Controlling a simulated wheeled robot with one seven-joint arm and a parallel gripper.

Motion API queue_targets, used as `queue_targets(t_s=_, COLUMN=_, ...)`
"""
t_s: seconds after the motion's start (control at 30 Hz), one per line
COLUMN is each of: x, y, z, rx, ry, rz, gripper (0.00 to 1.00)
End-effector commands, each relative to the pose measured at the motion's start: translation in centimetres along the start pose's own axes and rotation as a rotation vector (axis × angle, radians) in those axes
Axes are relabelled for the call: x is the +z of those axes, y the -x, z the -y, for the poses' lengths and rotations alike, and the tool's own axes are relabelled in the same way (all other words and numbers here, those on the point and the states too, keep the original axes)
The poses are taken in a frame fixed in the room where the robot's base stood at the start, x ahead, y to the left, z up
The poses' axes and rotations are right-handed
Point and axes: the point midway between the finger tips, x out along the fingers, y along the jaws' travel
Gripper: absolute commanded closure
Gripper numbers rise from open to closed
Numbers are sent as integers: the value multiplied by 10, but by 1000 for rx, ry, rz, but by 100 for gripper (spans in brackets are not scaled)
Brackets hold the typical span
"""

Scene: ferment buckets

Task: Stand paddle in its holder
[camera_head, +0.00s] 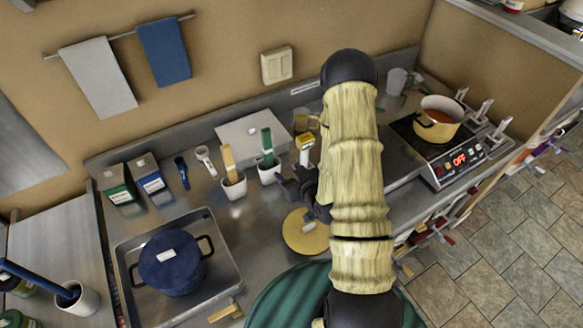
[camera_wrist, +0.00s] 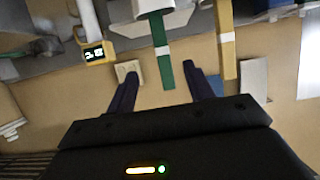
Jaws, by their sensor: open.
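A green paddle (camera_head: 267,147) stands upright in a white holder (camera_head: 269,176) on the steel counter. A wooden paddle (camera_head: 228,160) stands in a similar white holder (camera_head: 233,190) to its left. A dark blue paddle (camera_head: 32,278) leans in a white pot (camera_head: 84,300) at the lower left. My gripper (camera_wrist: 160,85) is open and empty; in the wrist view the green paddle (camera_wrist: 163,60) shows between its fingers, apart from both. The wooden paddle (camera_wrist: 227,45) is beyond the right finger. In the head view my arm partly hides the gripper, close right of the green paddle's holder.
A lidded blue pot (camera_head: 173,264) sits in a steel tray (camera_head: 216,283). A round yellow board (camera_head: 304,240) lies below my gripper. A device with a display (camera_wrist: 94,52) stands near it. A yellow pot (camera_head: 437,122) is on the hob at right. Two boxes stand at the back left.

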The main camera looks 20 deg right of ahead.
Motion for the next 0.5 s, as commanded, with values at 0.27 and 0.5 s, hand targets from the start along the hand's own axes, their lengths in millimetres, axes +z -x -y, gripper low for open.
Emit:
queue_targets(t_s=0.27, x=-2, y=10, z=1, rx=1, ry=-1, rz=2, gripper=48)
queue_targets(t_s=0.5, x=0, y=10, z=2, rx=-1, ry=1, rz=-1, gripper=48)
